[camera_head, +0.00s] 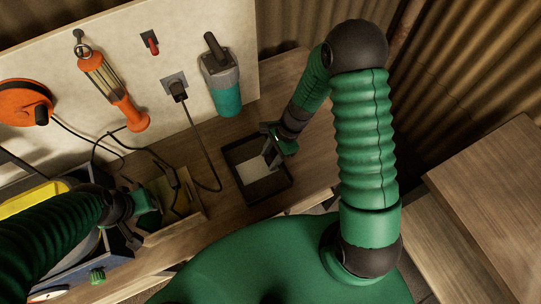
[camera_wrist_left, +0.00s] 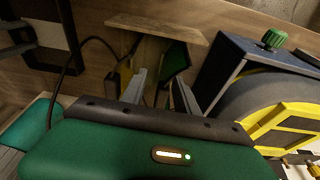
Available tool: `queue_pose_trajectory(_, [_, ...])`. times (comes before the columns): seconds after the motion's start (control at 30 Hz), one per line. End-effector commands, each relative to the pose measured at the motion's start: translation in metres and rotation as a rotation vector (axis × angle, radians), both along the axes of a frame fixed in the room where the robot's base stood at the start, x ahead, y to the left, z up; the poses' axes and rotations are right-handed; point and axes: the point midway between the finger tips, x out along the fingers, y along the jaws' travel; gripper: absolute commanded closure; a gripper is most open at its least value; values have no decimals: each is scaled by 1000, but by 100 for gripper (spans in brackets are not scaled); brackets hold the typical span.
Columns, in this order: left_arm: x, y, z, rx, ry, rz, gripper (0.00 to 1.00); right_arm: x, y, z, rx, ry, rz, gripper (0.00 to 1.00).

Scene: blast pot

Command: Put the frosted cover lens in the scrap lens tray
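A black open tray (camera_head: 247,145) stands on the wooden bench. A pale, flat, whitish piece (camera_head: 257,172), which looks like the frosted cover lens, lies inside it. My right gripper (camera_head: 270,157) reaches down into the tray at the pale piece's upper right; whether it grips the piece is unclear. The tray shows partly at the upper left of the left wrist view (camera_wrist_left: 72,25).
A blue stand (camera_wrist_left: 232,55) with a yellow-framed grey helmet (camera_wrist_left: 260,92) is beside the left gripper. A dark cable (camera_head: 205,150) runs near the tray. The backboard (camera_head: 150,80) holds a lamp (camera_head: 112,90), an orange reel (camera_head: 25,100) and a teal-grey tool holder (camera_head: 222,80).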

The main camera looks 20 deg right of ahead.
Motion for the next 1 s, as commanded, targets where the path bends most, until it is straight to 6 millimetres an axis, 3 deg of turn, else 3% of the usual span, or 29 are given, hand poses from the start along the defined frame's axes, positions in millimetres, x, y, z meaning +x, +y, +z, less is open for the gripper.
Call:
queue_pose_trajectory(0.43, [0,0,0,0,0,0,64,1,-4,8,1,-2,0,48])
queue_pose_trajectory(0.8, [0,0,-3,0,0,0,64,3,-38,88,0,-5,0,48])
queue_pose_trajectory(1.0, [0,0,-4,0,0,0,64,0,-46,111,-12,-14,37,48])
